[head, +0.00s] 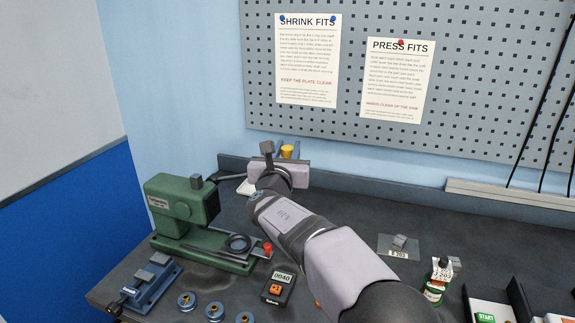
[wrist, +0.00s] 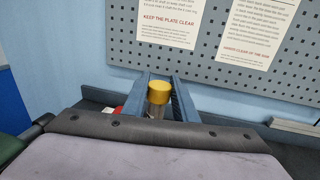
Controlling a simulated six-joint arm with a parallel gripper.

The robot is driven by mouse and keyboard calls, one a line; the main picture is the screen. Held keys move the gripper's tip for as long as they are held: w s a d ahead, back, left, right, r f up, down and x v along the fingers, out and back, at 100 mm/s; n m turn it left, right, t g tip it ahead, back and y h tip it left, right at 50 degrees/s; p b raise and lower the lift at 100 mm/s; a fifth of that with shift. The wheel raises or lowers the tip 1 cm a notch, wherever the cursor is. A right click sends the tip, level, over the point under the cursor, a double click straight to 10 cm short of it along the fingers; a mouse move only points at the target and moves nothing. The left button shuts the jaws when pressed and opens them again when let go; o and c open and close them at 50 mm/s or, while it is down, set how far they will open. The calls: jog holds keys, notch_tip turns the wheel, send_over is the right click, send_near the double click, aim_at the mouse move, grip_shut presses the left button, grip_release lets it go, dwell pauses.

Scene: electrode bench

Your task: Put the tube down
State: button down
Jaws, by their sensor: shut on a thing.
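The tube (wrist: 158,107) is a metallic grey cylinder with a yellow top, seen upright in the wrist view. My gripper (wrist: 160,88) has its two blue fingers on either side of it and is shut on it. In the head view only the tube's yellow top (head: 287,151) shows, between the blue fingers at the back of the bench. My wrist hides the tube's lower end, so I cannot tell whether it touches the bench.
A green press (head: 180,205) stands left of my arm. A blue vise (head: 150,282), several ringed parts (head: 214,309) and a counter box (head: 279,288) are in front. A small bottle (head: 437,283) and a labelled grey block (head: 399,242) are right. Dark bench (head: 345,207) is clear behind the block.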

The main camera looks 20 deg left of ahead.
jog(key=shift+r, duration=0.6)
jog(key=shift+f, duration=0.1)
